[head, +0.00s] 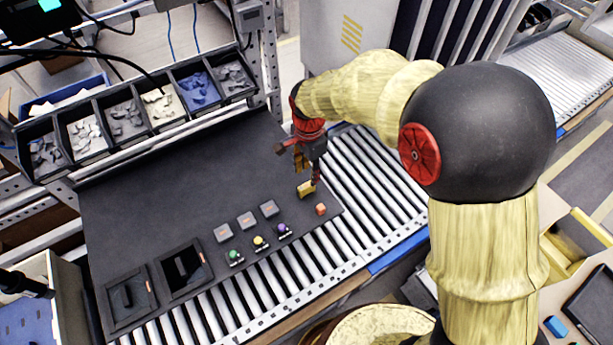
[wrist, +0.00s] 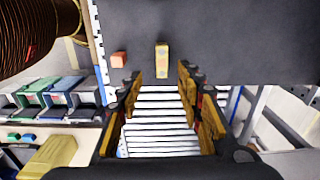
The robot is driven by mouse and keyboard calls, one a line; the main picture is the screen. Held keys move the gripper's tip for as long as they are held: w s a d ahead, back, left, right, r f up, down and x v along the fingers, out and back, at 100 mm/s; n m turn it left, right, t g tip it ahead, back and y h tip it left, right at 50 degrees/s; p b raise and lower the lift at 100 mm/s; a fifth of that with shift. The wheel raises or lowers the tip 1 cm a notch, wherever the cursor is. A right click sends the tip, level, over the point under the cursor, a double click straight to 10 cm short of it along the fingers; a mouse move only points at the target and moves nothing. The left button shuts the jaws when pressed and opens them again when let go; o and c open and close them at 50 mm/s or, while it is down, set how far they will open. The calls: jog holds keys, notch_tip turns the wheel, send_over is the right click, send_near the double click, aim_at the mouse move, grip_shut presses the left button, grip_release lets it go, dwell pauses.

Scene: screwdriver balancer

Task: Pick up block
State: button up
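A yellow, oblong block (head: 305,189) lies on the dark mat near its right end. My gripper (head: 314,178) is close to the block in the head view, and the arm comes down from the right. In the wrist view my gripper (wrist: 160,82) is open, its fingers apart with nothing between them. I cannot tell the exact height of the fingertips above the mat.
A small orange cube (head: 321,209) sits beside the block, nearer the mat's edge. Coloured buttons (head: 259,242), grey square pads (head: 247,220) and black trays (head: 184,268) stand to the left. Roller conveyor (head: 365,180) runs beneath. Parts bins (head: 122,122) line the back. The mat's middle is clear.

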aim_at(305, 186)
jog(key=shift+s+a+f, duration=0.1)
jog(key=shift+a+f, duration=0.05)
jog(key=shift+a, duration=0.3)
jog(key=shift+a+f, duration=0.1)
jog(key=shift+f, duration=0.3)
notch_tip(305, 186, down, 8)
jog(key=shift+r+p, duration=0.25)
jog(key=shift+p, duration=0.4)
jog(key=shift+c, duration=0.7)
jog(key=c, duration=0.7)
grip_shut()
